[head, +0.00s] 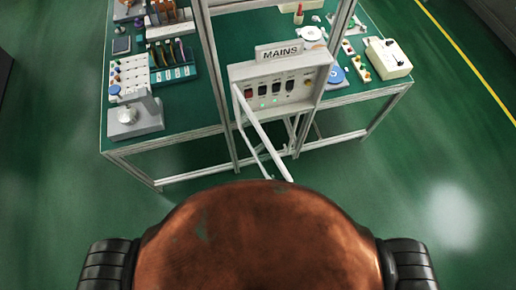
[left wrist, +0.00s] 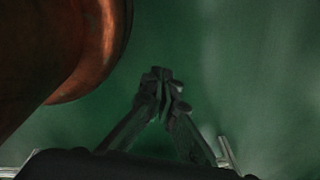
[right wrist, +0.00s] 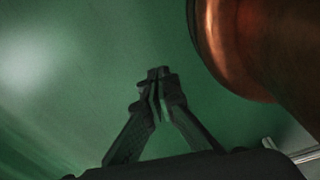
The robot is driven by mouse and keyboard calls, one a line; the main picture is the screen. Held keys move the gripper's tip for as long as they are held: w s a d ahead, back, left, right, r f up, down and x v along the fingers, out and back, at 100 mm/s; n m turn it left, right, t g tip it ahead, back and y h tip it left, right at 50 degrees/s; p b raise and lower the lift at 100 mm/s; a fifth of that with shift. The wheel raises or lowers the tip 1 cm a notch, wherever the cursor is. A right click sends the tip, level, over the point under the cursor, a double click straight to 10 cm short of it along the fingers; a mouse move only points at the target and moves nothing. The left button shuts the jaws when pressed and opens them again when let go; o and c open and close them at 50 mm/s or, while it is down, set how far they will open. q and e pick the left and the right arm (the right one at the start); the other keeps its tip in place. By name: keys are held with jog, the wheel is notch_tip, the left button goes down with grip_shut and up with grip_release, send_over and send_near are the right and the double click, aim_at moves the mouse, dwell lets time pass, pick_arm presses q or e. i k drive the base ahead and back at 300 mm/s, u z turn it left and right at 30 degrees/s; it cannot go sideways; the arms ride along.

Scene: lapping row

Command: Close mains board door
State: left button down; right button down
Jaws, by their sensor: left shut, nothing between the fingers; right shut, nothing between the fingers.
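The mains board is a pale grey box (head: 280,85) under a MAINS sign (head: 279,51), on the front of the bench frame. Its face shows a row of dark switches with small green lights. Its door (head: 264,133) stands open, hinged at the box's left side and swung out towards me, seen almost edge-on. My left gripper (left wrist: 163,78) is shut and empty over green floor in the left wrist view. My right gripper (right wrist: 158,78) is shut and empty over green floor in the right wrist view. Neither gripper shows in the head view, and neither touches the door.
The green-topped bench (head: 195,105) stands ahead on metal legs. A grey device with a round knob (head: 135,115) sits at its left front corner, a cream box (head: 388,58) at its right. Metal uprights (head: 215,85) flank the board. The floor before the bench is clear.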

aim_at(247, 131)
jog(key=z, duration=0.85)
jog(key=k, duration=1.25)
jog(key=u, duration=0.7)
